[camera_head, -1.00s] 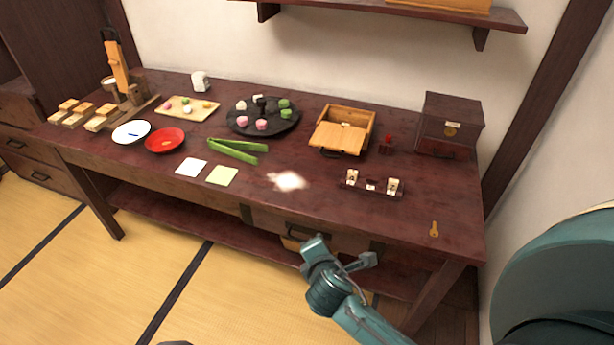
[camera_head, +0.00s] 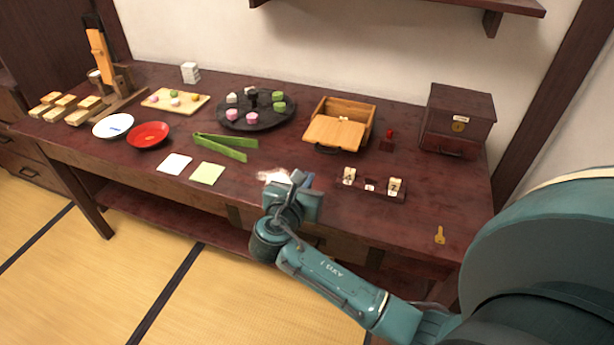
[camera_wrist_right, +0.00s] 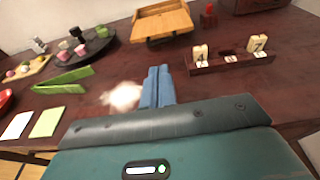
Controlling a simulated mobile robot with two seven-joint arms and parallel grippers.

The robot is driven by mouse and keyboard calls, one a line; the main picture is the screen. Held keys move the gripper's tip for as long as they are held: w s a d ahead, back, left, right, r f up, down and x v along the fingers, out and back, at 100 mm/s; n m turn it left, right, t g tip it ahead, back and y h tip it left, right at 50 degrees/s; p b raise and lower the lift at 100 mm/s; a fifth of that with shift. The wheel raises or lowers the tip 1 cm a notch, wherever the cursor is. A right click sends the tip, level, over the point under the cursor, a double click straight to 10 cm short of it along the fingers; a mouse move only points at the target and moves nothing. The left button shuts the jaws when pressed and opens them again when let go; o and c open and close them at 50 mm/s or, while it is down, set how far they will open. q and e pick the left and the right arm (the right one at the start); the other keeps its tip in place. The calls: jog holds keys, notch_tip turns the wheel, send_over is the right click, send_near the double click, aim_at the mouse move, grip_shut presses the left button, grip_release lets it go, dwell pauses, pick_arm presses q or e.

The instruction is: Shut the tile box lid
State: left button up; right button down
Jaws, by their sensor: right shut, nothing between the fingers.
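The tile box (camera_head: 349,108) is a light wooden box on the dark table, right of centre toward the back. Its lid (camera_head: 337,132) lies at the front, partly drawn out, so the back of the box shows open; a dark handle is at its front edge. The box also shows at the top of the right wrist view (camera_wrist_right: 162,20). My right gripper (camera_head: 297,180) is over the table's front edge, in front of the box and apart from it. Its fingers (camera_wrist_right: 158,85) are shut together with nothing between them. My left gripper is not in view.
A tile rack (camera_head: 372,187) stands right of my right gripper, with a small red-topped object (camera_head: 388,139) behind it. Green tongs (camera_head: 226,143) and a black round tray (camera_head: 257,120) lie left. A dark chest (camera_head: 457,120) stands right. White powder (camera_wrist_right: 122,96) lies beside the fingers.

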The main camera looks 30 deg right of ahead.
jog(key=b, duration=0.2)
send_near(324, 152)
jog(key=x, duration=0.5)
jog(key=shift+w+f, duration=0.1)
jog(key=shift+f, duration=0.05)
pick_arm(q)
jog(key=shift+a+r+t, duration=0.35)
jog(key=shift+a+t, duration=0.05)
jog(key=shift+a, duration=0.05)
pick_arm(e)
jog(key=shift+x, duration=0.85)
